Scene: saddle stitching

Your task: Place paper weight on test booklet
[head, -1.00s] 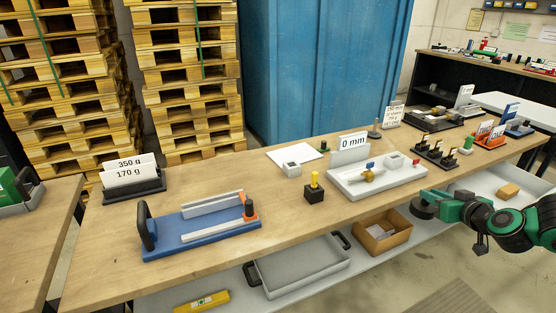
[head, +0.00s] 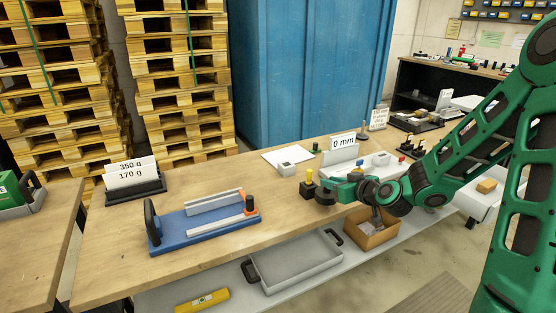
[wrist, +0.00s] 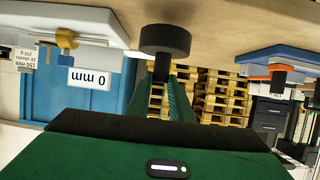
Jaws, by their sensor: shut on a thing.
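A dark, round, thick disc with a short stem, seemingly the paper weight (head: 324,194), is in my gripper (head: 338,187). The wrist view shows the disc (wrist: 166,39) at the stem's end, with my gripper shut on the stem. A flat white sheet, apparently the test booklet (head: 282,157), lies farther back and left on the table. The weight is apart from it. The finger contact is too small to see clearly.
A white open-topped block (head: 286,168) stands at the sheet's front edge. A white fixture with a "0 mm" sign (head: 343,142) stands behind my gripper. Bare wood (head: 230,170) lies left of the sheet.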

